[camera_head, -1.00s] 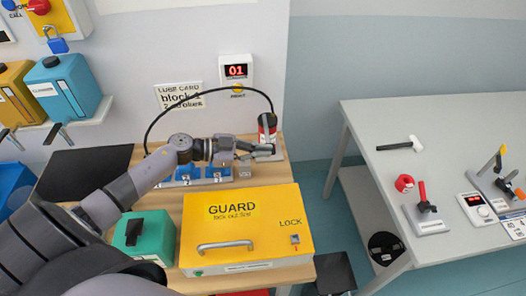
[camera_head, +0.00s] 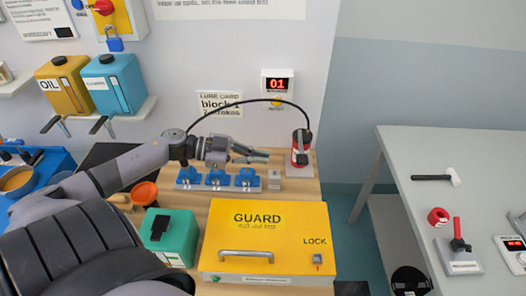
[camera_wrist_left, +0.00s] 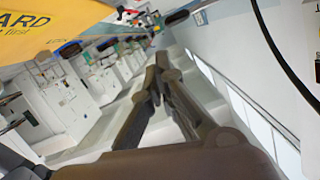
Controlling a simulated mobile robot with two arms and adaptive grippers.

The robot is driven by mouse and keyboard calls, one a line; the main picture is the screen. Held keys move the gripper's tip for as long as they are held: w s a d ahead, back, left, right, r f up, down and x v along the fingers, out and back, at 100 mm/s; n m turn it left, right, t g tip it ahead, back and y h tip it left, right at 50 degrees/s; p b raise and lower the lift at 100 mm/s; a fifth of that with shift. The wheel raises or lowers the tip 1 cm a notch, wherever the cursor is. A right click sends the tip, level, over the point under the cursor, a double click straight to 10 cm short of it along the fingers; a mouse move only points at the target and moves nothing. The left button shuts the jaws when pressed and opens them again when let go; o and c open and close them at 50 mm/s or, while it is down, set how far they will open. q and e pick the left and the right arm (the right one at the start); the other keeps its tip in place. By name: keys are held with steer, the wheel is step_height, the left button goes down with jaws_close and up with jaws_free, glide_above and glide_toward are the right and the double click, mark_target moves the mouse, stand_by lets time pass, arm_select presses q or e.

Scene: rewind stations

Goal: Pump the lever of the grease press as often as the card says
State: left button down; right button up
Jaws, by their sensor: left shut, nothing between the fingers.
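The grease press (camera_head: 300,144), a red and black cylinder on a grey base, stands at the back right of the wooden bench, with a black hose arching from its top. A dark lever part shows on its front, but its exact position is too small to tell. My left gripper (camera_head: 264,156) is shut and empty, just left of the press and apart from it. Its closed fingers also show in the wrist view (camera_wrist_left: 160,68). The lube card (camera_head: 219,104) on the wall reads "block 1", its lower line unclear. A counter (camera_head: 278,84) shows red 01. My right gripper is out of view.
The yellow guard box (camera_head: 268,240) fills the bench front beside a green box (camera_head: 170,236). A grey table (camera_head: 410,215) stands right across a gap.

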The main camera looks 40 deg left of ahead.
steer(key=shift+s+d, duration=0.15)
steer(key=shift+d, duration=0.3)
arm_select(q)
steer(key=shift+w+a+r+n+g+h+b, duration=0.1)
steer(key=shift+w+a+r+n+b, duration=0.2)
steer(key=shift+r+b, duration=0.5)
steer(key=shift+w+a+r+n+g+h+b, duration=0.1)
steer(key=shift+w+a+r+n+b, duration=0.2)
steer(key=shift+r+b, duration=0.5)
steer(key=shift+w+a+r+n+g+h+b, duration=0.1)
steer(key=shift+w+a+r+n+b, duration=0.25)
steer(key=shift+r, duration=0.75)
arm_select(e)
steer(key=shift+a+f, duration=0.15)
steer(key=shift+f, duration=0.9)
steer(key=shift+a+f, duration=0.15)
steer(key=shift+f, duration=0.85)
arm_select(q)
steer(key=shift+s, duration=0.15)
steer(key=shift+d, duration=0.15)
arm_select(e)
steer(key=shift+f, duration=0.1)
